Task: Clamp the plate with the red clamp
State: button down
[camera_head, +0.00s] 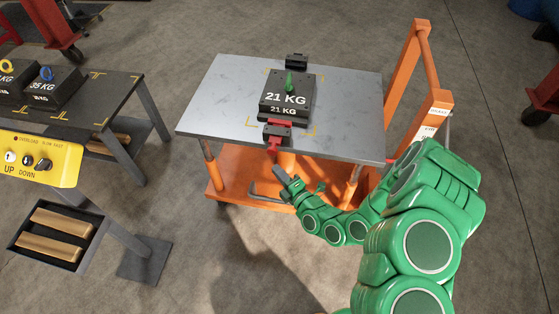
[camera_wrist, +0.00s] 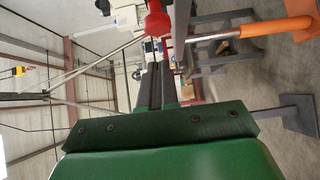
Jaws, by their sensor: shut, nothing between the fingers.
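The plate (camera_head: 287,97) is a dark block marked 21 KG with a green peg on top. It lies on the grey table top (camera_head: 345,115) of an orange lift cart. The red clamp (camera_head: 277,131) sits at the table's front edge, against the plate's near side; a red part sticks out over the edge. I cannot tell whether it is tightened. My gripper (camera_head: 279,173) is shut and empty, below and in front of the clamp, apart from it. In the wrist view my fingers (camera_wrist: 166,72) point at a red rounded knob (camera_wrist: 157,24), seemingly the clamp's.
A black clamp (camera_head: 296,61) stands at the plate's far side. The orange cart handle (camera_head: 428,70) rises at right. A dark bench (camera_head: 110,100) with more weights and a yellow control box (camera_head: 38,158) stand at left. Floor in front is clear.

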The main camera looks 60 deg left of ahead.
aim_at(279, 144)
jog(key=shift+w+a, duration=0.7)
jog(key=shift+a, duration=0.3)
jog(key=shift+w+a, duration=0.65)
jog(key=shift+a, duration=0.3)
jog(key=shift+w+a, duration=0.45)
jog(key=shift+a, duration=0.05)
jog(key=shift+w+a, duration=1.25)
jog(key=shift+w+a+r, duration=0.15)
jog(key=shift+w, duration=0.1)
jog(key=shift+r, duration=0.1)
